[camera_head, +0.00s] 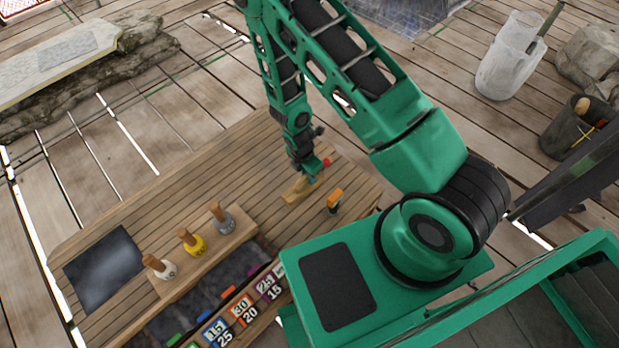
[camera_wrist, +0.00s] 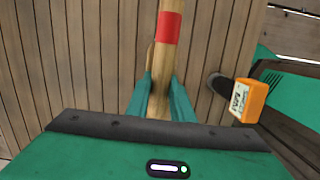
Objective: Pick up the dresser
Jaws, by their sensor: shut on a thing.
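The dresser looks like a pale wooden tool (camera_head: 294,192) with a red mark on it, over the wooden bench top in the head view. In the wrist view its round wooden handle (camera_wrist: 166,58), with a red band, runs up between the two green fingers. My gripper (camera_wrist: 160,98) is shut on this handle, with one finger on each side. In the head view my gripper (camera_head: 306,177) covers part of the tool. I cannot tell whether the tool touches the bench or is just above it.
An orange-topped tool (camera_head: 335,199) stands close on the right; its orange block also shows in the wrist view (camera_wrist: 250,98). Three wooden-handled tools (camera_head: 192,241) stand in a rack at the left. Numbered blocks (camera_head: 243,308) lie in front. The bench's back left (camera_head: 150,200) is clear.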

